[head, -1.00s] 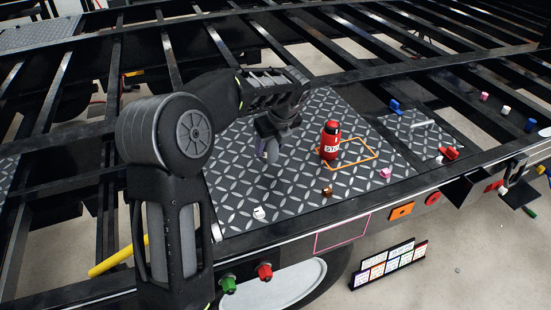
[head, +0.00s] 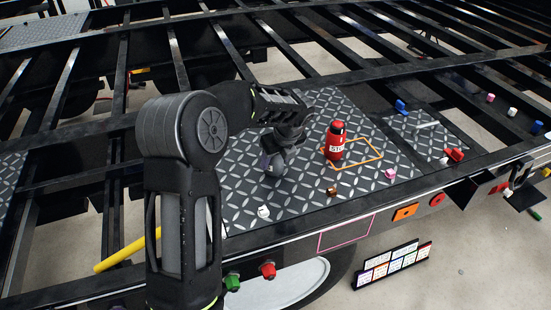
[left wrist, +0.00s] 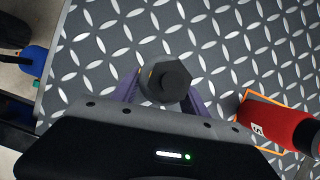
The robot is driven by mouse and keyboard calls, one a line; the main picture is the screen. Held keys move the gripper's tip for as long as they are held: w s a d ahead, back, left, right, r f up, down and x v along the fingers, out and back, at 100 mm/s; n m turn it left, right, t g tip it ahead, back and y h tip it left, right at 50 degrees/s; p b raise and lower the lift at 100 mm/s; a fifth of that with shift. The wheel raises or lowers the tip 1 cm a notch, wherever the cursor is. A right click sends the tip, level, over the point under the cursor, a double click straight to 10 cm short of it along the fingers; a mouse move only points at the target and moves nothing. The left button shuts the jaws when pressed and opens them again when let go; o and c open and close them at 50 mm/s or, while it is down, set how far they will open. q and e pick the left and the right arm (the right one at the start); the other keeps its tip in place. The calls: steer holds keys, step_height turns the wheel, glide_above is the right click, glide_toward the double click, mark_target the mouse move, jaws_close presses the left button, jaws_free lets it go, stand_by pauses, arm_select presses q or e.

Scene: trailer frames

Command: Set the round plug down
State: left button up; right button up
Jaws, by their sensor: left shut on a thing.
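The round plug (left wrist: 166,83) is dark grey with a hex-shaped part, seen from above in the left wrist view. My left gripper (left wrist: 160,98) is shut on it, one purple finger on each side. In the head view the left gripper (head: 276,152) points down over the diamond-tread plate (head: 310,185), left of the red bottle. The plug (head: 273,167) shows at its tip, low over the plate or on it; I cannot tell whether it touches. My right gripper is not in view.
A red bottle (head: 335,141) stands upright by an orange outline (head: 372,153) on the plate. Small white (head: 263,211), brown (head: 332,191) and pink (head: 390,173) pieces lie near the front edge. Bare tread lies around the plug.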

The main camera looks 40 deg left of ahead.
arm_select(q)
steer(key=shift+f, duration=0.1)
steer(key=o, duration=1.5)
steer(key=v, duration=1.2)
steer(key=shift+b, duration=0.4)
